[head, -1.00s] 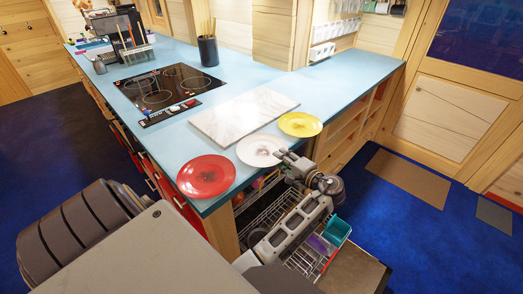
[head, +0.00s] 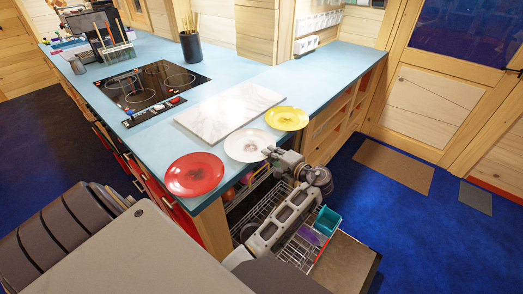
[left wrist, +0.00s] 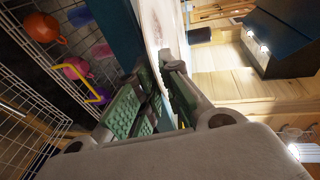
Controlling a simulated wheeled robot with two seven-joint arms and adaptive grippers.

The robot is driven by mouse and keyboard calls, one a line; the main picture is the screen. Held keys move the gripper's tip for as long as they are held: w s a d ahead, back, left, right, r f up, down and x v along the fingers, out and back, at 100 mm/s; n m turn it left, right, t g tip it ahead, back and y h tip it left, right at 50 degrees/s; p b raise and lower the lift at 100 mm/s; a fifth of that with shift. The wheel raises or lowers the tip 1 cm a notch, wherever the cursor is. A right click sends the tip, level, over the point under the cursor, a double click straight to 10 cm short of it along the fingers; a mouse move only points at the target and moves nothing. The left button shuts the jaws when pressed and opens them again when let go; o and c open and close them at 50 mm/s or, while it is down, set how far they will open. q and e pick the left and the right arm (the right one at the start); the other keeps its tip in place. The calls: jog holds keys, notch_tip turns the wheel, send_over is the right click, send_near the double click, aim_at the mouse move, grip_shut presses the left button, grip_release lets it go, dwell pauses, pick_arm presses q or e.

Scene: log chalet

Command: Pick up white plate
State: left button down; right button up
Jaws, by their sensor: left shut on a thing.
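The white plate (head: 246,144) lies at the front corner of the blue counter (head: 222,83), between a red plate and a yellow plate. My left gripper (head: 270,153) is at its near right edge, over the counter's edge. In the left wrist view, the white plate (left wrist: 151,22) runs in between the green-padded fingers of my left gripper (left wrist: 163,82). These are shut on its rim. I cannot tell whether the plate is lifted off the counter. My right gripper is not in view.
The red plate (head: 194,174) and yellow plate (head: 287,118) sit close on either side. A marble board (head: 228,112) lies just behind. An open dishwasher rack (head: 304,244) with a teal container (head: 327,220) is below my left arm. A cooktop (head: 154,88) is farther back.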

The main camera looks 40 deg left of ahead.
pick_arm(q)
jog(key=shift+r, duration=0.4)
notch_tip(320, 180, up, 8)
jog(key=shift+f, duration=0.1)
jog(key=shift+r, duration=0.7)
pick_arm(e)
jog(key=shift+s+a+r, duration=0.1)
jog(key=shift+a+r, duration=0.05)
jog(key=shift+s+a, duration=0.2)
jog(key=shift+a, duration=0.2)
